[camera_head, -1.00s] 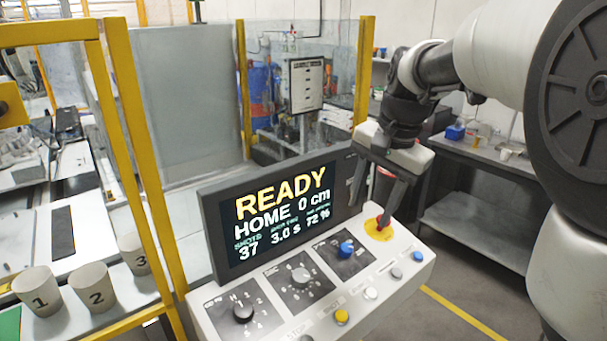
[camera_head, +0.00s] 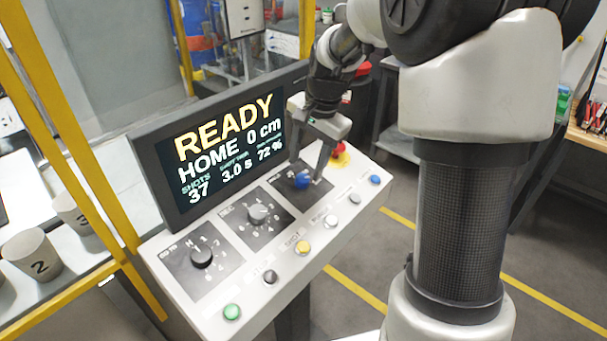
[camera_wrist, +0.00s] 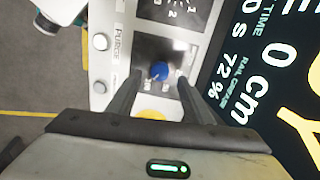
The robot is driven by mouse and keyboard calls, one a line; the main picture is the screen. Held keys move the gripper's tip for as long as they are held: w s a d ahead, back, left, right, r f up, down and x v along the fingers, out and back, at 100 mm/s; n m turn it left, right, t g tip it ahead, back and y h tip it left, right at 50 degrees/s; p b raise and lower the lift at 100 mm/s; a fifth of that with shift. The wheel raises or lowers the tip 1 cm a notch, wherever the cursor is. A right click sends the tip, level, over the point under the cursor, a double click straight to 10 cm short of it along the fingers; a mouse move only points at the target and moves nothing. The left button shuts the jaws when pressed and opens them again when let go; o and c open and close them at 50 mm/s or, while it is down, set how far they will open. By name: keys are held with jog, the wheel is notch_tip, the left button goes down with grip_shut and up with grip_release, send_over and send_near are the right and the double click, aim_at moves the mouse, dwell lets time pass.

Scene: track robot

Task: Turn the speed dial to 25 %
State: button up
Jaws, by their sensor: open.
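The blue speed dial (camera_head: 302,181) sits on a dark square plate on the sloped white control panel, nearest the right end of the row of dials. It also shows in the wrist view (camera_wrist: 159,71). My gripper (camera_head: 306,172) is over this dial with its fingers apart, one on each side. In the wrist view the dial lies between and a little beyond the fingertips (camera_wrist: 160,82); I cannot tell whether they touch it. The screen (camera_head: 228,142) reads READY, HOME 0 cm, 37 shots, 3.0 s and 72 %.
A grey dial (camera_head: 257,214) and a black dial (camera_head: 202,256) are to the left. Several buttons line the front edge, including a yellow one (camera_head: 303,247) and a green one (camera_head: 232,311). Numbered cups (camera_head: 31,256) stand at left.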

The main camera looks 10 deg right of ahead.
aim_at(303, 178)
jog(key=shift+x, duration=2.3)
jog(key=shift+c, duration=0.3)
jog(key=c, duration=1)
